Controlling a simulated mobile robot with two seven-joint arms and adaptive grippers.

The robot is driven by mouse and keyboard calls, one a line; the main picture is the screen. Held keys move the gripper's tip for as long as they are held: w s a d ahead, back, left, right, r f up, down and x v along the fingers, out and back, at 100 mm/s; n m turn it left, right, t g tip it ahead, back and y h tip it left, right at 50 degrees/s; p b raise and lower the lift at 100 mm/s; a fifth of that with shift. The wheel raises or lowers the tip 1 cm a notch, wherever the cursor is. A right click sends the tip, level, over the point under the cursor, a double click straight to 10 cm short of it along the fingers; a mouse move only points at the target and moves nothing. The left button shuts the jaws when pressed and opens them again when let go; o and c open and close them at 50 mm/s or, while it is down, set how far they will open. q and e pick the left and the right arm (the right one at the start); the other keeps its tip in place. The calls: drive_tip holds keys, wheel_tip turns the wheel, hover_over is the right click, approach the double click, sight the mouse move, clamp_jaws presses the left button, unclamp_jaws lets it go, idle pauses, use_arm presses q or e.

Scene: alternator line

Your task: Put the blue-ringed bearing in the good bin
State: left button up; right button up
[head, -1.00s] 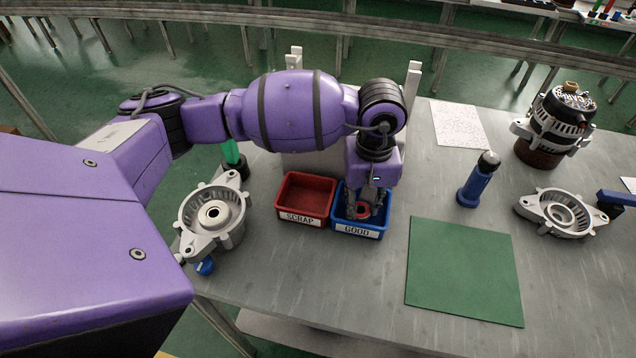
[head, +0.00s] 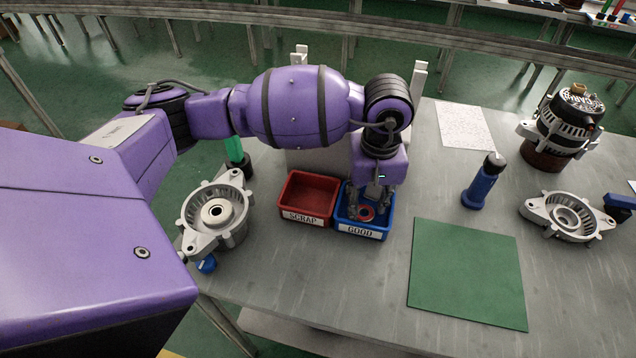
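The blue good bin (head: 388,222) stands on the grey table, its white GOOD label facing me. A small ring-shaped part (head: 366,213) lies inside it, with a red ring and a grey middle. I see no blue ring on it. My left gripper (head: 367,208) points down into the good bin, its fingers apart on either side of this part. They look clear of it, though the contact is too small to be sure. My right gripper is not in view.
The red scrap bin (head: 310,190) touches the good bin's left side and looks empty. Alternator housings (head: 216,212) (head: 566,216) stand left and right. A blue tool (head: 483,182), a green mat (head: 467,273) and an alternator (head: 562,127) are to the right.

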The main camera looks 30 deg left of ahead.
sight(366, 212)
use_arm(q)
wheel_tip(366, 212, up, 11)
idle(0.3)
drive_tip(key=shift+f, duration=0.1)
idle(0.9)
